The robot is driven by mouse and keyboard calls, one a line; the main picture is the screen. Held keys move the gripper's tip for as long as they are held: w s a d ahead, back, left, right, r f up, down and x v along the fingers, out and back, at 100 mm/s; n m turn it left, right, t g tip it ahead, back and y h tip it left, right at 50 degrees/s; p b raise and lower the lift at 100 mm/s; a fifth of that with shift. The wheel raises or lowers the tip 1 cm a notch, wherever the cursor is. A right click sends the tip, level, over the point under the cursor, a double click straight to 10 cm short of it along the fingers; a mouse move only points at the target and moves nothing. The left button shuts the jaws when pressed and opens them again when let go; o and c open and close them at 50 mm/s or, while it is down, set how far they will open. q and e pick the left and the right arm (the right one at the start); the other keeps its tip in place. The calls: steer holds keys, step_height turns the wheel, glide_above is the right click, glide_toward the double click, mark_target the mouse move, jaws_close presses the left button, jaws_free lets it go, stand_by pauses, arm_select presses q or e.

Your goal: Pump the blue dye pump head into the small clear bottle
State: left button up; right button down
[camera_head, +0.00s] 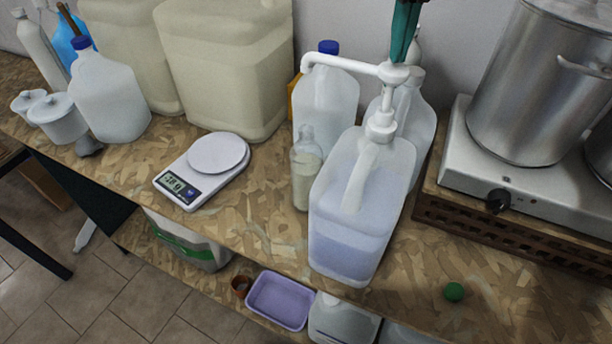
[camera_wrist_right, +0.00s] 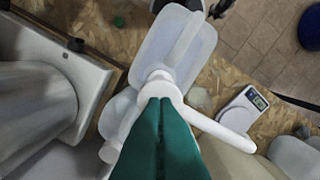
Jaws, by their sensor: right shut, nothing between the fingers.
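The jug of pale blue liquid (camera_head: 345,240) stands on the worktop near its front edge, with a white pump on top. The pump head (camera_head: 395,73) is raised on its stem, and its spout points left. The small clear bottle (camera_head: 305,175) stands upright just left of the jug, with pale contents. The spout's end shows well above it; exact alignment is hard to tell. My right gripper (camera_head: 401,55) is shut and empty, pointing down at the top of the pump head. In the right wrist view its green fingertips (camera_wrist_right: 161,101) overlap the pump head (camera_wrist_right: 158,84); contact is unclear. My left gripper is not in view.
A digital scale (camera_head: 205,170) lies left of the small bottle. Clear jugs (camera_head: 330,95) stand close behind the pump. A hotplate (camera_head: 530,185) with a steel pot (camera_head: 530,85) is at the right.

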mark_target(395, 67)
steer(key=shift+f+b, duration=1.8)
steer(key=shift+f, duration=0.75)
steer(key=shift+r, duration=0.1)
steer(key=shift+r+p, duration=2.3)
steer(key=shift+r, duration=0.55)
steer(key=shift+f, duration=0.1)
steer(key=shift+f+b, duration=2.45)
steer(key=shift+f, duration=0.5)
steer(key=shift+r+p, duration=2.35)
steer(key=shift+r, duration=0.65)
